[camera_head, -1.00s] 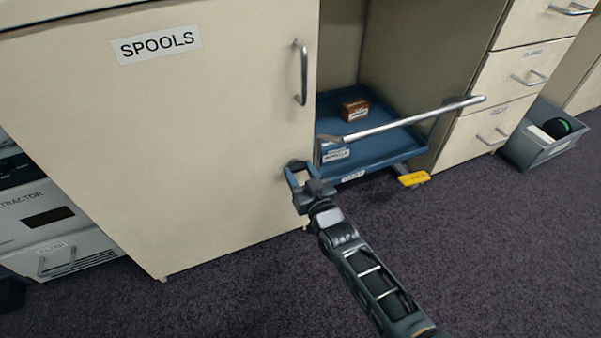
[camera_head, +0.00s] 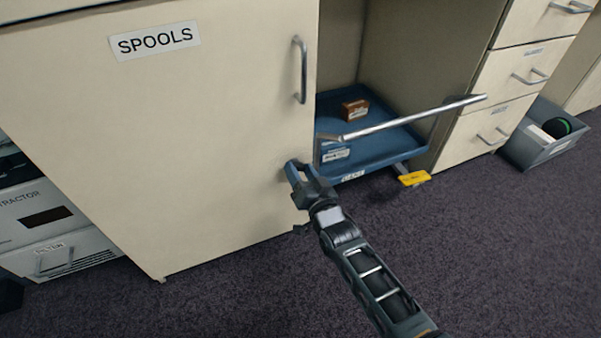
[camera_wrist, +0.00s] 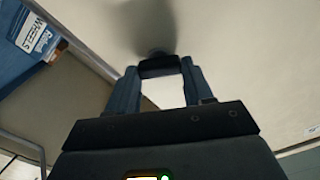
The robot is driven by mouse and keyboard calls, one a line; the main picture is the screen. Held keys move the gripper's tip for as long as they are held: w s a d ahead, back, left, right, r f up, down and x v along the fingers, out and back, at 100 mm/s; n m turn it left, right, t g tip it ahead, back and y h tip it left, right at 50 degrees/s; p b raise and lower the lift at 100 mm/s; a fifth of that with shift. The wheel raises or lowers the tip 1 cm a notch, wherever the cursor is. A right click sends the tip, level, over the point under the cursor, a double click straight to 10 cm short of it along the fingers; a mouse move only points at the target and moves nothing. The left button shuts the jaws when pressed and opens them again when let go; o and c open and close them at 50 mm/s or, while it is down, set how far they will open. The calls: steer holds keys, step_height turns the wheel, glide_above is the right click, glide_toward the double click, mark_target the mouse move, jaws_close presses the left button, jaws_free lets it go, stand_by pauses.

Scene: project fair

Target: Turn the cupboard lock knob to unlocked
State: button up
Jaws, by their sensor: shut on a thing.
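The cream cupboard door labelled SPOOLS (camera_head: 200,130) stands shut in the head view, with a metal bar handle (camera_head: 301,70) near its right edge. My gripper (camera_head: 297,168) is at the lower right of this door, below the handle. In the wrist view my gripper (camera_wrist: 162,72) has its two blue fingers on either side of a dark knob (camera_wrist: 159,65), and it is shut on it. The knob meets the pale door face, and its shadow falls above it. In the head view the fingers hide the knob. No lock marking is readable.
A blue trolley (camera_head: 385,148) with a metal push bar (camera_head: 410,118) stands in the open bay right of the door, close to my gripper. It carries a brown box (camera_head: 354,109). Dark carpet (camera_head: 480,260) is clear in front.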

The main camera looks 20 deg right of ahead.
steer(key=m, duration=0.6)
steer(key=shift+d+f+m, duration=0.1)
steer(key=shift+m, duration=0.2)
steer(key=m, duration=0.5)
steer(key=shift+f+m, duration=0.1)
steer(key=shift+m, duration=0.2)
steer(key=o, duration=1)
steer(key=shift+o, duration=0.2)
steer(key=s+p, duration=0.3)
steer(key=s, duration=0.5)
